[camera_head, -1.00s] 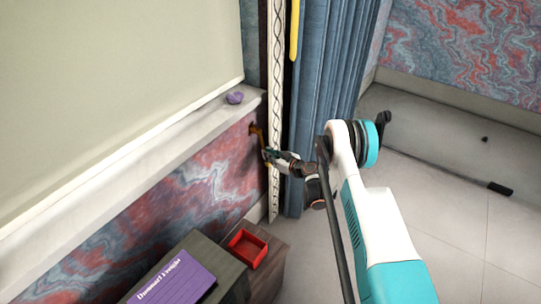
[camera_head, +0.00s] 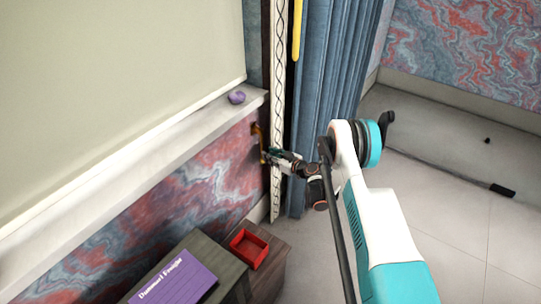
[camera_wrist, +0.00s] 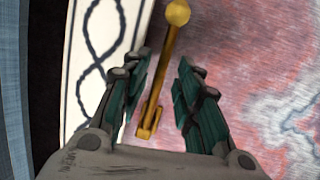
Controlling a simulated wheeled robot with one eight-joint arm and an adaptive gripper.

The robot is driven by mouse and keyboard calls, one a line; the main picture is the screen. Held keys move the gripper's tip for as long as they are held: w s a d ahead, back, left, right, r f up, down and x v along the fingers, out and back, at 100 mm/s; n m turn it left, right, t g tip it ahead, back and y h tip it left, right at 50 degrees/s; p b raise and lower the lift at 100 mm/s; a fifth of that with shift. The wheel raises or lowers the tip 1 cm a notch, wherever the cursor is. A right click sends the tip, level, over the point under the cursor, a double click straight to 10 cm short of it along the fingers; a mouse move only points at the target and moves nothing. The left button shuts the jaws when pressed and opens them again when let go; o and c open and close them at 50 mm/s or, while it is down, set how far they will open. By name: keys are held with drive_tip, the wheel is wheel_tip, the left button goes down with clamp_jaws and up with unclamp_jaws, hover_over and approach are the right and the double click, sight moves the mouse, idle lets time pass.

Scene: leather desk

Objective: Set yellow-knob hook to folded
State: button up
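The yellow-knob hook (camera_head: 259,141) is a slim brass-yellow piece on the marbled wall below the sill's right end. In the wrist view the hook (camera_wrist: 165,55) runs from a round knob at the top down to a bracket-like end between my fingers. My gripper (camera_head: 271,156) is just right of the hook's lower part. In the wrist view my gripper (camera_wrist: 162,62) is open, one dark green finger on each side of the hook, with visible gaps on both sides. I cannot tell how deep the fingers reach around it.
A patterned white strip (camera_head: 276,110) and a blue curtain (camera_head: 325,90) stand close to the right of the hook. A purple lump (camera_head: 237,97) lies on the sill (camera_head: 150,150). A red tray (camera_head: 238,253) and a purple book (camera_head: 175,280) rest on furniture below.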

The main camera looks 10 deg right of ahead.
drive_tip(key=v, duration=0.7)
drive_tip(key=shift+s, duration=0.25)
drive_tip(key=shift+d+r, duration=0.1)
drive_tip(key=shift+r, duration=0.05)
wheel_tip(320, 180, up, 18)
drive_tip(key=s+a+m+g+h, duration=0.1)
drive_tip(key=a+g, duration=0.1)
drive_tip(key=s+a+r+m+g+h, duration=0.1)
drive_tip(key=s+r+m+g+h, duration=0.1)
drive_tip(key=s+r, duration=0.9)
drive_tip(key=s+r+m+h, duration=0.1)
drive_tip(key=s+r, duration=0.3)
drive_tip(key=s, duration=0.4)
drive_tip(key=s+r+m+h, duration=0.15)
drive_tip(key=s+r, duration=0.25)
drive_tip(key=s, duration=0.4)
drive_tip(key=s+d+f+m+g+h, duration=0.1)
drive_tip(key=s+d+m+h, duration=0.1)
drive_tip(key=s, duration=1.4)
drive_tip(key=shift+s+d+h, duration=0.25)
drive_tip(key=shift+d+h, duration=0.2)
drive_tip(key=shift+d, duration=0.3)
